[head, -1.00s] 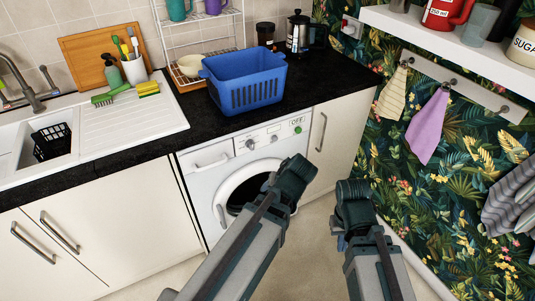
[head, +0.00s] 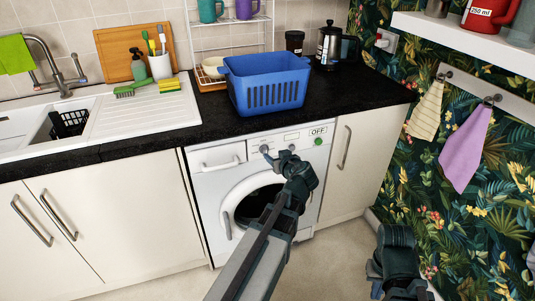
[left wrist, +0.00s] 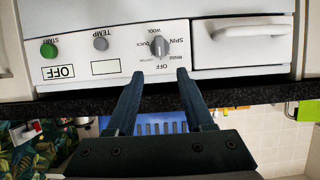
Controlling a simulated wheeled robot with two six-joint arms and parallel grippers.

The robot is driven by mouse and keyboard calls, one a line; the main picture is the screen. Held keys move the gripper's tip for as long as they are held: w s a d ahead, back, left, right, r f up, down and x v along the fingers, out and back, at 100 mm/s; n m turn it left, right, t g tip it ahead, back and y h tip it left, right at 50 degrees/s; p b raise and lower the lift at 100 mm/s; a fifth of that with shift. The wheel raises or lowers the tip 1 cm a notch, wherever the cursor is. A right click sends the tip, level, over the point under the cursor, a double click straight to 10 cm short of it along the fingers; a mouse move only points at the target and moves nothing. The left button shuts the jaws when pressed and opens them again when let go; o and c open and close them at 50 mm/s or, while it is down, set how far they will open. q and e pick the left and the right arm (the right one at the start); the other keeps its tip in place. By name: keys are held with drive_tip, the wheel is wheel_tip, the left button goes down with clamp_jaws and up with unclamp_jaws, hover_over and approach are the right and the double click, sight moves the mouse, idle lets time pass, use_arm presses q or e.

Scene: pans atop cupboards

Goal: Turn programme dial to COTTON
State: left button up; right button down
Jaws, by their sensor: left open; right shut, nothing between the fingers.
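The washing machine (head: 210,190) stands under the black worktop, its display reading OFF. In the left wrist view, which is upside down, the grey programme dial (left wrist: 160,46) is ringed by words such as OFF, RINSE, SPIN, WOOL and QUICK. Some smaller lettering is too blurred to read, and I cannot tell for sure where its pointer aims. My left gripper (left wrist: 159,75) is open, its fingertips just short of the dial and spread to either side of it. In the head view this gripper (head: 276,155) partly covers the panel. My right gripper (head: 374,274) is shut and empty, low at the right.
A TEMP knob (left wrist: 100,43) and a green START button (left wrist: 48,50) share the panel. The detergent drawer (left wrist: 240,40) is beside the dial. A blue basket (head: 268,85) stands on the worktop above. The floor before the machine is clear.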

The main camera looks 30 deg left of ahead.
sight(266, 149)
use_arm(q)
drive_tip(key=b+x, duration=0.3)
drive_tip(key=x, duration=0.6)
drive_tip(key=shift+w+a+f, duration=0.15)
clamp_jaws()
